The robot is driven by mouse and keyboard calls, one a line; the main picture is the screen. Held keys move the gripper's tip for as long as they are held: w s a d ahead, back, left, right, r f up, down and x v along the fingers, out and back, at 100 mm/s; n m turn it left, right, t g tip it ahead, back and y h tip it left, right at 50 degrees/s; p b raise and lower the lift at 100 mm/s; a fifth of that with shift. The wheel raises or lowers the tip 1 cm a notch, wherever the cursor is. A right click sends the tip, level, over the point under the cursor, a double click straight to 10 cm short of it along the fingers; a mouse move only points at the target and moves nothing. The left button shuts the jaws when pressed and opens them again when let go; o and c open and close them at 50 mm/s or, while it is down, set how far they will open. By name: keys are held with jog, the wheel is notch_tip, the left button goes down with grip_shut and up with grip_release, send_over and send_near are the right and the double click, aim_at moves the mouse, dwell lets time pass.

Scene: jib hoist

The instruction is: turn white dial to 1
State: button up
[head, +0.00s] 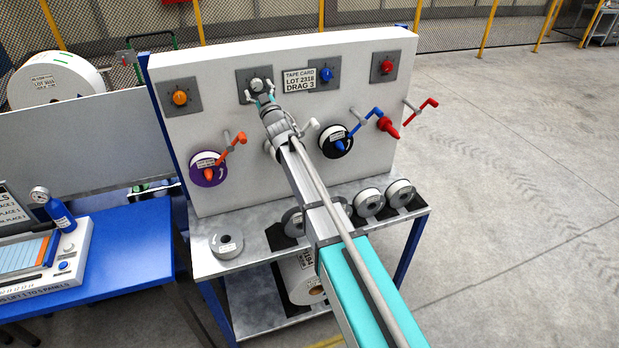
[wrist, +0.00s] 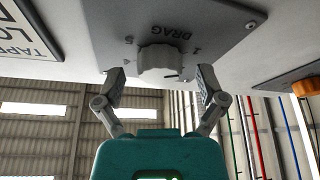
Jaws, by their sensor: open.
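The white dial (head: 257,85) sits on a grey plate at the upper left-middle of the white panel, left of the tape card. In the wrist view the white dial (wrist: 161,60) shows close up, with the word DRAG and small numerals, including a 1, around it, appearing upside down. A dark mark shows at the dial's edge near the 1. My gripper (head: 262,100) is at the dial; in the wrist view its open fingers (wrist: 160,78) stand on either side of the dial, with gaps visible. Whether the fingertips touch it is unclear.
The tape card (head: 299,79) reads LOT 2318, DRAG 3. Orange (head: 180,97), blue (head: 327,75) and red (head: 387,67) dials share the panel. Spools stand on the shelf.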

jog(key=shift+a+m+t+h, duration=0.1)
jog(key=shift+m+t+h, duration=0.25)
jog(key=shift+m+h, duration=0.7)
jog(key=shift+m+t+h, duration=0.35)
jog(key=shift+m, duration=1.3)
jog(key=b+v, duration=0.6)
jog(key=v, duration=0.8)
jog(key=s+d+f+g+h, duration=0.2)
jog(key=d+f+g, duration=0.3)
jog(key=f, duration=0.3)
jog(key=s+d+f+m+g+h, duration=0.1)
jog(key=s+d+f+g+h, duration=0.1)
jog(key=d+f+g, duration=0.3)
jog(key=shift+s+d+f, duration=0.8)
jog(key=shift+d+f, duration=0.2)
jog(key=shift+f, duration=0.85)
jog(key=s+d+f+g, duration=0.3)
jog(key=s+d+g, duration=0.1)
jog(key=s, duration=0.3)
jog(key=s+d+f+m+g+h, duration=0.1)
jog(key=s+d+f+g, duration=0.2)
jog(key=s, duration=0.5)
jog(key=s+d+f+m+g+h, duration=0.1)
jog(key=s+d+f+g, duration=0.2)
jog(key=s, duration=0.5)
jog(key=shift+d+g, duration=0.8)
jog(key=shift+d, duration=0.05)
